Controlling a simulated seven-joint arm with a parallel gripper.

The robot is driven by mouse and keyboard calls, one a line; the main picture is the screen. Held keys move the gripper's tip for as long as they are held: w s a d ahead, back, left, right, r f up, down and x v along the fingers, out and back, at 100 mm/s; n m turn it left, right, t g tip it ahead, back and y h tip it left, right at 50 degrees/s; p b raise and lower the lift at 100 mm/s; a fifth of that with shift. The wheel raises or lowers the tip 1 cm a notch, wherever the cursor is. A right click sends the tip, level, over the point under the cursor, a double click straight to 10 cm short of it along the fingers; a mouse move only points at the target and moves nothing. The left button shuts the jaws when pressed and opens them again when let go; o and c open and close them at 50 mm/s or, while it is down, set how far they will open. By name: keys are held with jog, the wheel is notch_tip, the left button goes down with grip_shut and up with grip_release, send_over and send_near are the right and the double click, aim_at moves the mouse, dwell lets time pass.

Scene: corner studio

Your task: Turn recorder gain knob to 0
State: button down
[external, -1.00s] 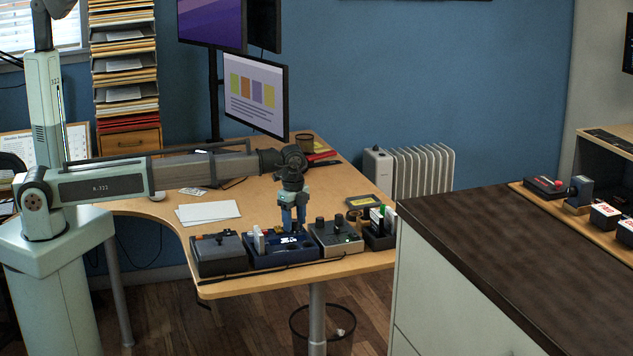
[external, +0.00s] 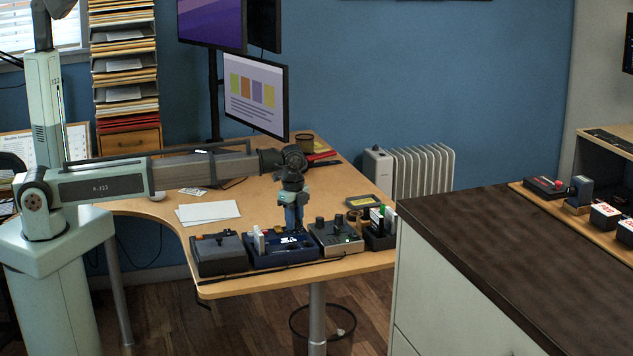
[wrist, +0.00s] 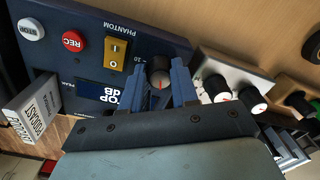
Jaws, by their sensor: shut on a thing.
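The recorder (external: 258,262) is a dark blue box near the desk's front edge; it fills the upper left of the wrist view (wrist: 60,60). Its gain knob (wrist: 160,70) is dark and round with a short red mark, pointing toward the bottom of the wrist picture. My gripper (wrist: 160,88) is shut on this knob, one blue finger on each side. In the external view my gripper (external: 293,228) points straight down onto the recorder and hides the knob. Part of the knob's scale is hidden.
The recorder also has a red REC button (wrist: 73,41), a white button (wrist: 31,29) and a yellow phantom switch (wrist: 115,50). A dark box (external: 220,256) stands left of the recorder, a grey knobbed box (external: 336,240) close at its right.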

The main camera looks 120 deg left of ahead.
jog(key=shift+n, duration=0.3)
jog(key=n, duration=0.6)
jog(key=shift+w, duration=0.1)
jog(key=n, duration=0.7)
jog(key=shift+n, duration=0.4)
jog(key=shift+a, duration=0.1)
jog(key=c, duration=0.8)
grip_release()
jog(key=shift+c, duration=0.2)
jog(key=shift+r, duration=0.1)
notch_tip(320, 180, up, 14)
jog(key=shift+w, duration=0.1)
